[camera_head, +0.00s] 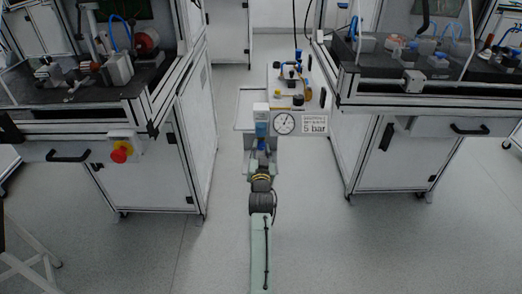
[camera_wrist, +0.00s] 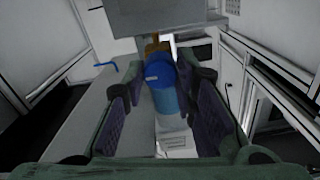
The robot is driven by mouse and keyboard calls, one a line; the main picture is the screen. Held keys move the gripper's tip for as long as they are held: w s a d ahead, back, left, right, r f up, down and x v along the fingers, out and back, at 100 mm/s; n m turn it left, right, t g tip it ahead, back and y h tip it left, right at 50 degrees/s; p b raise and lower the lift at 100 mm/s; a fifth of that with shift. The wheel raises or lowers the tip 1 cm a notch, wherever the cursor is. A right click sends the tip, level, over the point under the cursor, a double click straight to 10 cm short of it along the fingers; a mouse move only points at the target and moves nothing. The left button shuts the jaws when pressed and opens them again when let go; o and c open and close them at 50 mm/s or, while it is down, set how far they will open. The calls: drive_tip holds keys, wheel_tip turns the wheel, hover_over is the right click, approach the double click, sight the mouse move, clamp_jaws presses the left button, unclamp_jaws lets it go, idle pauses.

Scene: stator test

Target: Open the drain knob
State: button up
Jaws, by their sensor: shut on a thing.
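The drain knob is the blue round part (camera_wrist: 160,88) between my fingers in the wrist view. My gripper (camera_wrist: 166,100) is shut on it, with one padded finger on each side. In the head view my gripper (camera_head: 262,162) is at the lower end of the unit with the blue-and-grey body (camera_head: 261,124), beside the pressure gauge (camera_head: 284,123). The knob is small there and partly hidden by my gripper. How far it is turned cannot be told.
A sign (camera_head: 314,124) reading "5 bar" is right of the gauge. The floor between the benches is clear around my arm.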

clamp_jaws()
drive_tip(key=shift+n, duration=0.3)
drive_tip(key=n+b, duration=0.1)
drive_tip(key=n, duration=0.2)
drive_tip(key=shift+n, duration=0.4)
drive_tip(key=n, duration=0.4)
drive_tip(key=shift+n, duration=0.3)
drive_tip(key=n+p, duration=0.1)
drive_tip(key=n, duration=0.3)
drive_tip(key=shift+n+p, duration=0.8)
drive_tip(key=shift+n, duration=1.4)
